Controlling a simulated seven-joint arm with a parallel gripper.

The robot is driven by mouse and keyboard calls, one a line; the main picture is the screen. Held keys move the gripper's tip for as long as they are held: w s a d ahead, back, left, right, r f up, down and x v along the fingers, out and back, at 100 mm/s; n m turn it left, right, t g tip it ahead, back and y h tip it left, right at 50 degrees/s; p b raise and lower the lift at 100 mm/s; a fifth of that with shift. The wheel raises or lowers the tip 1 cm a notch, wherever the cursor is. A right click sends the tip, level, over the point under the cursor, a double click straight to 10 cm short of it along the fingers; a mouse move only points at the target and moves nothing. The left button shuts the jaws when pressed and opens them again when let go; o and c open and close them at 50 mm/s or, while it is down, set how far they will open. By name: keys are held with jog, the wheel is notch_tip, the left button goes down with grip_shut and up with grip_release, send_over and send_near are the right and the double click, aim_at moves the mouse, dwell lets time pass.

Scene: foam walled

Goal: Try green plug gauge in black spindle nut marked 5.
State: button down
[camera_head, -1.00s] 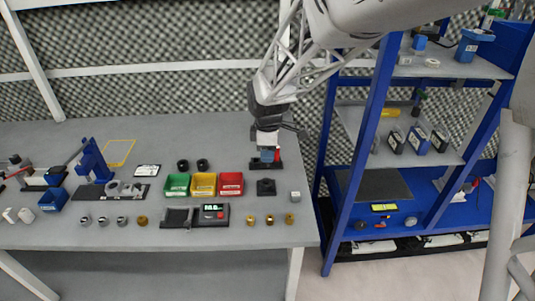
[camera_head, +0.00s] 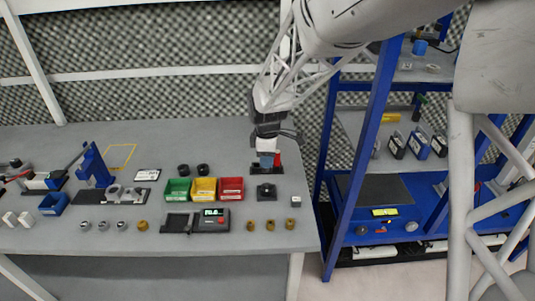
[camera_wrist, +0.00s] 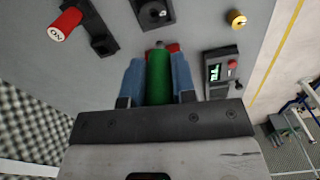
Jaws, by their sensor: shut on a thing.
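My gripper (camera_wrist: 158,85) is shut on the green plug gauge (camera_wrist: 159,75), which lies between its blue fingers with a grey tip pointing away from the palm. In the head view my gripper (camera_head: 267,160) is at the black gauge stand (camera_head: 262,170), towards the back right of the bench. A red gauge end with white lettering (camera_wrist: 66,24) is at the stand in the wrist view. Two black rings (camera_head: 183,170) (camera_head: 203,169) lie behind the bins. A black block with a round opening (camera_head: 266,192) also shows in the wrist view (camera_wrist: 153,13). No 5 marking is readable.
Green (camera_head: 177,198), yellow (camera_head: 203,198) and red (camera_head: 231,198) bins stand left of the block. A display unit (camera_head: 211,219) and brass pieces (camera_head: 270,225) lie in front. A blue shelf rack (camera_head: 345,220) stands beyond the bench's right edge.

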jog(key=shift+w+f, duration=0.6)
jog(key=shift+f, duration=0.1)
jog(key=shift+f, duration=0.15)
jog(key=shift+f, duration=2.75)
jog(key=shift+f, duration=0.75)
dwell(2.8)
jog(key=shift+r, duration=0.15)
jog(key=shift+r, duration=0.8)
